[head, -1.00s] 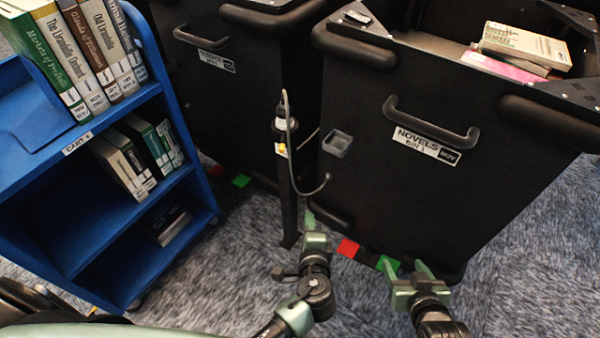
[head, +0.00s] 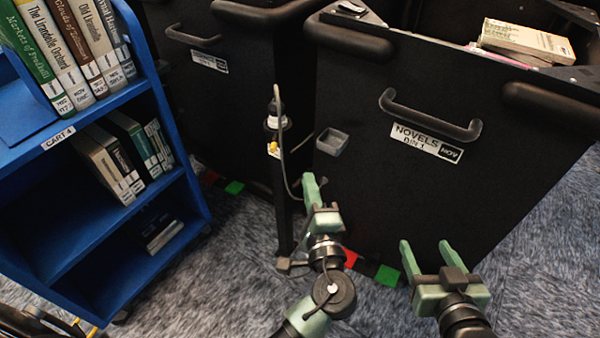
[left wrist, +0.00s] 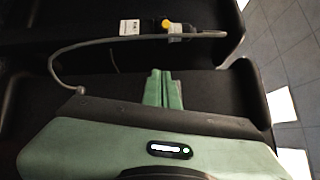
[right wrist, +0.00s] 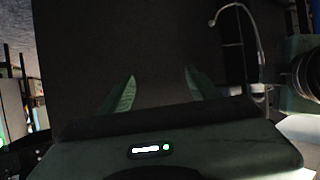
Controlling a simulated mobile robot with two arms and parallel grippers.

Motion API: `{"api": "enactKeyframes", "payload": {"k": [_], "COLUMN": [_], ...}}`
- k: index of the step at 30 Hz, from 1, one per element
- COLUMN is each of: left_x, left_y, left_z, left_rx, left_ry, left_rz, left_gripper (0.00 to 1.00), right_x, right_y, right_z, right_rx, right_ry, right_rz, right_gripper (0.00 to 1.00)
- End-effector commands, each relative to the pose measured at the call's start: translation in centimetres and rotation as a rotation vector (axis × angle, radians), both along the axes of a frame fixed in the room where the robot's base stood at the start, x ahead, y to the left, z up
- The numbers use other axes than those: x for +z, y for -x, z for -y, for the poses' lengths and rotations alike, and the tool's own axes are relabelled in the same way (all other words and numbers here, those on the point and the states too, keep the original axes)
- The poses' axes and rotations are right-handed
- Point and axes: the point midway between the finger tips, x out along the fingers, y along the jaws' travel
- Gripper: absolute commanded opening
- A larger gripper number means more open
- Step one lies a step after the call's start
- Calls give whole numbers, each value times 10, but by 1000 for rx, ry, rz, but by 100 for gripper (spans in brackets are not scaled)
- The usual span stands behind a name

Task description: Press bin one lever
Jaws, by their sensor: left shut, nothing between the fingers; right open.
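Novels bin 1 (head: 340,215) is a tall black bin with a handle and label. At its foot are a red lever (head: 350,258) and a green lever (head: 387,275), on or just above the carpet; both are small and partly shadowed. My left gripper (head: 312,183) is shut and empty, in front of the bin's left edge near the post, above the red lever. Its closed fingers also show in the left wrist view (left wrist: 162,88). My right gripper (head: 425,247) is open and empty, right of the green lever. In the right wrist view its fingers (right wrist: 158,82) face a dark panel.
A thin black post (head: 284,215) with a cabled device (head: 275,120) stands left of bin 1. Another black bin (head: 215,110) with red and green pieces at its foot is behind. A blue book cart (head: 190,200) stands left. Carpet (head: 235,285) is free between cart and post.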

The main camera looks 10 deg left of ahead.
Motion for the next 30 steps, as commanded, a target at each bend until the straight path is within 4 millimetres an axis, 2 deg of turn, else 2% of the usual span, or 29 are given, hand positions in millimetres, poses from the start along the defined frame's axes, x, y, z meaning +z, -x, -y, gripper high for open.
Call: {"api": "enactKeyframes", "payload": {"k": [9,13,16,21,30], "left_x": [3,5,8,11,12], "left_y": [-61,-82,-75,-73,-72], "left_z": [-27,-39,-55,-70,-74], "left_rx": [1,1,0,-1,-1], "left_ry": [0,0,-1,0,0], "left_rz": [3,2,0,1,-1], "left_gripper": [0,0,0,0,0], "right_x": [29,43,42,41,41], "right_y": [-14,-18,-18,-17,-17], "right_z": [-8,-11,-11,-10,-10], "right_rx": [11,16,15,14,14], "right_ry": [-41,-59,-56,-55,-54], "right_rz": [167,237,225,221,220], "right_gripper": [61,61,61,61,61]}}
